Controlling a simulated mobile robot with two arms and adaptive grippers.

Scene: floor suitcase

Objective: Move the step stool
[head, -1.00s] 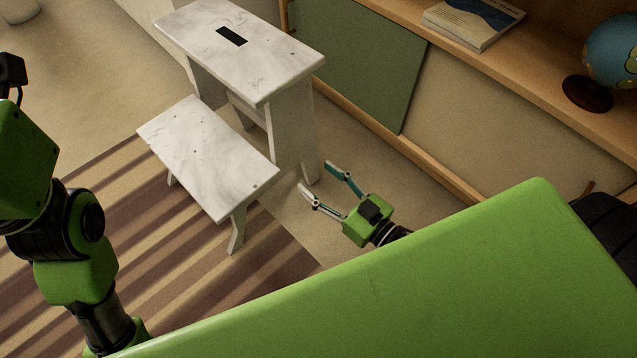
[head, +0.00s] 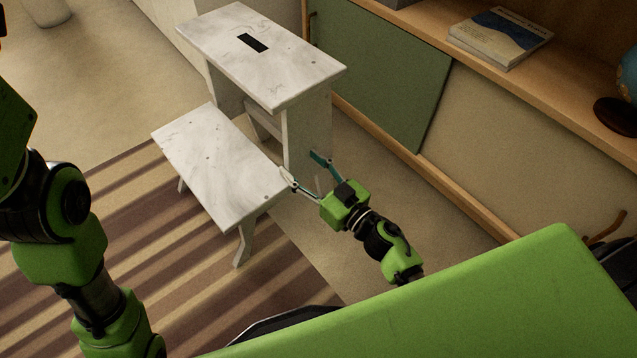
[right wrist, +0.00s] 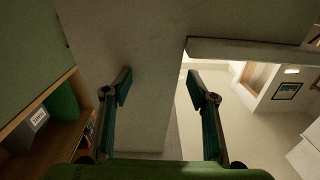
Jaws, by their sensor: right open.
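The step stool (head: 262,55) is white and marble-patterned, with a high top step that has a dark slot and a lower step (head: 215,165) in front. It stands upright, its lower part partly over the striped rug. My right gripper (head: 303,166) is open beside the stool's right side, near the lower step's right end and the upright leg panel. In the right wrist view the open fingers (right wrist: 160,88) point at a pale panel of the stool (right wrist: 135,45), which shows between and beyond them. Contact cannot be told. My left arm shows at the left edge; its gripper is not clearly visible.
A wooden shelf unit with a green sliding door (head: 385,85) runs along the right, close to my right arm. A book (head: 500,38) and a globe's dark base (head: 615,115) are on it. The striped rug (head: 150,270) lies in front of the stool, with bare floor at the upper left.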

